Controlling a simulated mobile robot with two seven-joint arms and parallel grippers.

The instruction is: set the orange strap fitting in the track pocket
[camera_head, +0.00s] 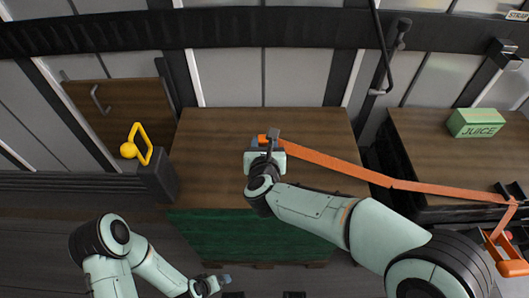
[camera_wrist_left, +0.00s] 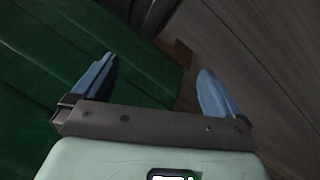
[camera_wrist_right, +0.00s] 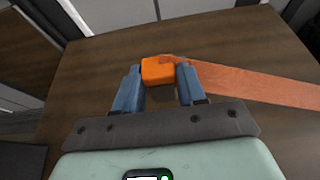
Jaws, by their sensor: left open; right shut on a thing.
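The orange strap fitting (camera_wrist_right: 157,70) is a small block between the blue fingers of my right gripper (camera_wrist_right: 159,88). In the head view, my right gripper (camera_head: 265,141) holds the orange fitting (camera_head: 262,138) above the brown wooden top. An orange strap (camera_head: 345,168) runs from it to the right. A dark slotted rail (camera_head: 270,28) crosses the wall behind; I cannot single out the pocket in it. My left gripper (camera_wrist_left: 158,85) is open and empty over the green side and floor; it also shows low in the head view (camera_head: 224,280).
The wooden top (camera_head: 215,130) is mostly bare. A green juice box (camera_head: 476,122) stands on a dark crate at right. An orange-handled ratchet (camera_head: 505,258) is at the strap's far end. A yellow looped handle (camera_head: 143,145) is at left.

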